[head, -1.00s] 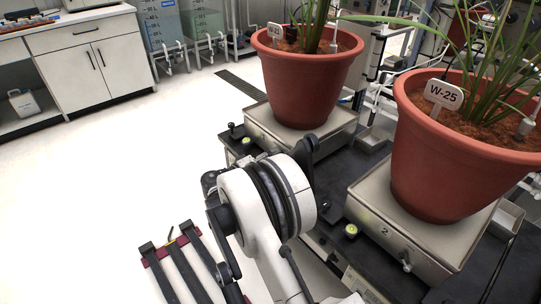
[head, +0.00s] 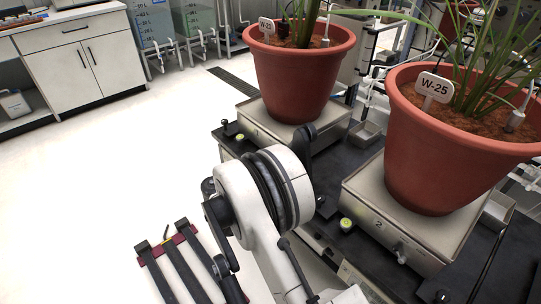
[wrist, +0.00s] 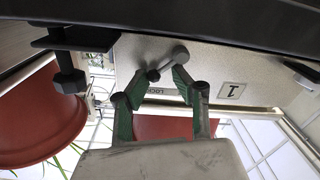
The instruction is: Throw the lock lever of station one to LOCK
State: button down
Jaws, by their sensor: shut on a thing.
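The lock lever (wrist: 178,56) of station one is a short grey rod with a rounded end, seen in the wrist view against the pale station face. My gripper (wrist: 163,75) has green fingers, and their tips are closed on the lever around its dark end. LOCK lettering (wrist: 168,91) and a "1" label (wrist: 232,91) show upside down on the face, and a fingertip partly covers the lettering. In the head view, station one's weighing platform (head: 255,127) carries a red pot (head: 298,75); my arm hides the gripper and lever there.
A second platform (head: 370,215), marked 2, carries pot W-25 (head: 430,165) to the right. In the wrist view, a dark bolt-like foot (wrist: 69,77) stands left of my fingers. A dark rack (head: 178,265) stands at the lower left. Open white floor (head: 110,150) lies left of the bench.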

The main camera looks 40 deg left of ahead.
jog(key=shift+s+d+f+m, duration=0.15)
jog(key=shift+f+m, duration=0.1)
jog(key=shift+m, duration=0.25)
jog(key=c, duration=1.4)
grip_release()
jog(key=shift+f, duration=0.1)
jog(key=shift+s, duration=0.25)
jog(key=v, duration=1.1)
jog(key=shift+s, duration=0.2)
